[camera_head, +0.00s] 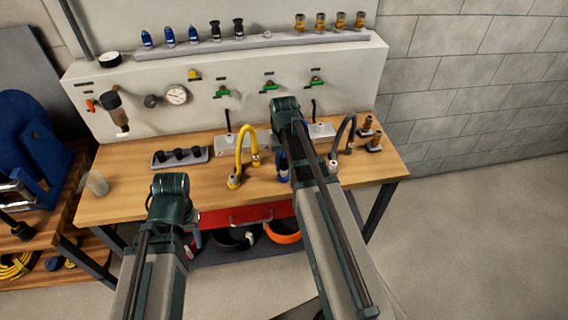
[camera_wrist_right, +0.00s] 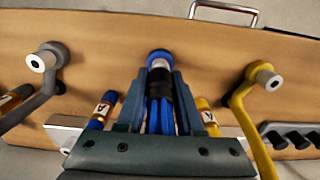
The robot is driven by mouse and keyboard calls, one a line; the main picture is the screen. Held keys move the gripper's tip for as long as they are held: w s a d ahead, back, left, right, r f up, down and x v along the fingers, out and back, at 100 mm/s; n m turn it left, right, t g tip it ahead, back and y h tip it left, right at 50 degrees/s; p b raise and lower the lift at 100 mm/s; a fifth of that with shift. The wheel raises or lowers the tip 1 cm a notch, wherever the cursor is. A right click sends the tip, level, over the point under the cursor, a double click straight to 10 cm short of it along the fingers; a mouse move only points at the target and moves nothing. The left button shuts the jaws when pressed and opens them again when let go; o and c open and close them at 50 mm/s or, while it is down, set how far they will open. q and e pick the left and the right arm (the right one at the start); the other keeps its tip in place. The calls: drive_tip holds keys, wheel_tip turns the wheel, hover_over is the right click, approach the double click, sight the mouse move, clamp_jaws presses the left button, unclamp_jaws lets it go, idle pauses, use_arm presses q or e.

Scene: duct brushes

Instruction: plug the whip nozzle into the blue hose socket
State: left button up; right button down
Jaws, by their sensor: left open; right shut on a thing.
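My right gripper (camera_head: 284,168) points down over the middle of the bench. In the right wrist view its fingers (camera_wrist_right: 158,98) are shut on a blue and black piece (camera_wrist_right: 158,90), which I take to be the whip nozzle. A blue round end (camera_wrist_right: 159,57), apparently the blue hose socket, lies just past the fingertips, in line with the piece. I cannot tell whether the two touch or are joined. The arm hides most of this in the head view. My left gripper (camera_head: 171,184) is at the bench's front left, its fingertips hidden; it appears empty.
A yellow hose (camera_head: 240,150) arches left of my right gripper, and a grey hose (camera_head: 340,132) right of it. A tray (camera_head: 181,158) with black stubs sits on the bench (camera_head: 125,193). A rail (camera_head: 262,41) above holds several nozzles. Brass fittings (camera_head: 367,127) stand at the right.

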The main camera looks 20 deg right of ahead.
drive_tip(key=shift+f+b, duration=0.55)
drive_tip(key=shift+c, duration=2.3)
unclamp_jaws()
drive_tip(key=shift+r, duration=0.1)
wheel_tip(320, 180, up, 14)
drive_tip(key=p, duration=1.4)
drive_tip(key=shift+f, duration=0.2)
drive_tip(key=shift+s+a+f, duration=0.1)
drive_tip(key=shift+a, duration=0.15)
drive_tip(key=s+a+f+n+b, duration=0.3)
drive_tip(key=s+a, duration=0.4)
drive_tip(key=a, duration=0.4)
drive_tip(key=s+a+f+n+h+b, duration=0.1)
drive_tip(key=s+a+f+n+b, duration=0.2)
drive_tip(key=s+a, duration=0.4)
drive_tip(key=a, duration=0.3)
drive_tip(key=shift+a+n, duration=0.3)
drive_tip(key=shift+a, duration=0.1)
